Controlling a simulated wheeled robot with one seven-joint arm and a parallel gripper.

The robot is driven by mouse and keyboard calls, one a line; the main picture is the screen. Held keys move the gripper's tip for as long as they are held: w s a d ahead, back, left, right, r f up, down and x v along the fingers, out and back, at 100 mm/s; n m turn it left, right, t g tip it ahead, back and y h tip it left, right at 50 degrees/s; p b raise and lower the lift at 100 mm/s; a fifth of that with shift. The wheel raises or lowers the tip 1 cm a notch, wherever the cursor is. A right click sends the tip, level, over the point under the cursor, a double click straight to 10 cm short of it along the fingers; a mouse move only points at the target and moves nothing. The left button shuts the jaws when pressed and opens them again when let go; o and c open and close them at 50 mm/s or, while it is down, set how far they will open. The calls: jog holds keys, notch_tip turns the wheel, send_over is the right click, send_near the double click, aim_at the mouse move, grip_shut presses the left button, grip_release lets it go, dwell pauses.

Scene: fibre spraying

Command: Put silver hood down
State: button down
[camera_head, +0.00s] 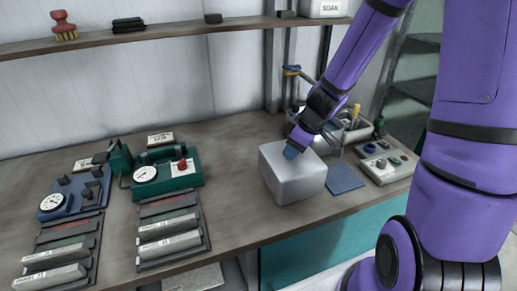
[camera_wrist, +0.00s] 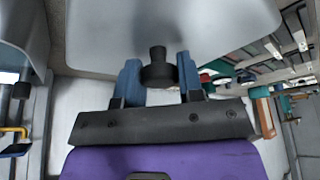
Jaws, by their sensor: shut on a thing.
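The silver hood (camera_head: 290,178), a smooth box with rounded edges, is upright at the middle right of the workbench in the head view. In the wrist view its pale wall (camera_wrist: 230,30) fills the upper part. My gripper (camera_head: 292,152) is over the hood's top. In the wrist view my gripper (camera_wrist: 158,70) has its two blue fingers on either side of the hood's dark knob (camera_wrist: 157,56), shut on it. I cannot tell whether the hood's lower edge touches the bench or is slightly above it.
A blue pad (camera_head: 345,178) lies just right of the hood, and a grey control box (camera_head: 388,166) is beyond it. A tool caddy (camera_head: 352,135) stands behind. A green gauge device (camera_head: 166,172) and sample racks (camera_head: 173,228) are to the left. Bare bench (camera_head: 232,190) separates them from the hood.

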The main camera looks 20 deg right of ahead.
aim_at(263, 145)
jog(key=w+a, duration=0.4)
jog(key=w, duration=0.1)
jog(key=w+a+f, duration=0.1)
jog(key=w+a, duration=0.1)
jog(key=w, duration=0.1)
jog(key=shift+w+a, duration=0.1)
jog(key=shift+a, duration=0.1)
jog(key=shift+f, duration=1.85)
jog(key=c, duration=0.8)
grip_release()
jog(key=shift+o, duration=0.2)
